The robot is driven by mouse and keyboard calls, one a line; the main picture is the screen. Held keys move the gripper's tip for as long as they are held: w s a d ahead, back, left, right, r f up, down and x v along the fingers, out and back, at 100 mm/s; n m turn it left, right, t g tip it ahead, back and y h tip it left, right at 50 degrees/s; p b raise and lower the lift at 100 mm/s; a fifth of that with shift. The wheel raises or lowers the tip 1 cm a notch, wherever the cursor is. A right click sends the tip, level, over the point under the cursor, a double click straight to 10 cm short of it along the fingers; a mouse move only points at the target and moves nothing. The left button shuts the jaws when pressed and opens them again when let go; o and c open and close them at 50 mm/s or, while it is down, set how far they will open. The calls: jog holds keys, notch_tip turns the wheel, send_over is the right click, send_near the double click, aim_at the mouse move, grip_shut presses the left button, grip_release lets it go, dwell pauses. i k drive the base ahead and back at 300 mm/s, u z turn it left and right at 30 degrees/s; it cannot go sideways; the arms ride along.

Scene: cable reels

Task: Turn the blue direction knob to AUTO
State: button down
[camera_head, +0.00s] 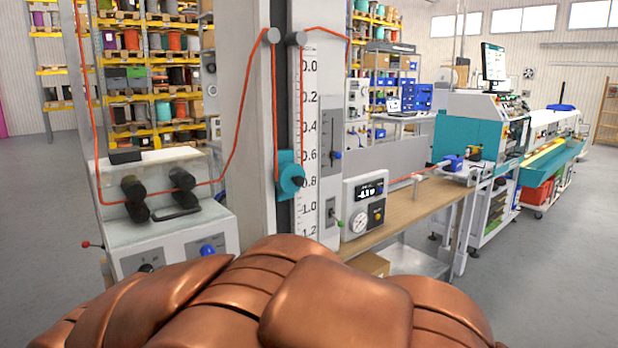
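A blue knob (208,249) sits on the right part of the white front panel of the cable feed unit (135,236) at the lower left. The markings around it are too small to read, so its setting cannot be told. A dark knob (146,268) sits on the same panel to its left, partly hidden at the bottom. A smaller blue knob or lever (336,155) shows on the grey plate of the tall column. My gripper is not in view.
Copper-coloured rounded segments fill the bottom of the view and hide what lies below. A red-tipped lever (87,244) sticks out left of the feed unit. A red cable (236,137) runs up to the scaled column (308,120). A gauge box (364,205) stands on the wooden bench (416,207).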

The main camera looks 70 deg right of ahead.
aim_at(207, 249)
jog(key=z, duration=1.65)
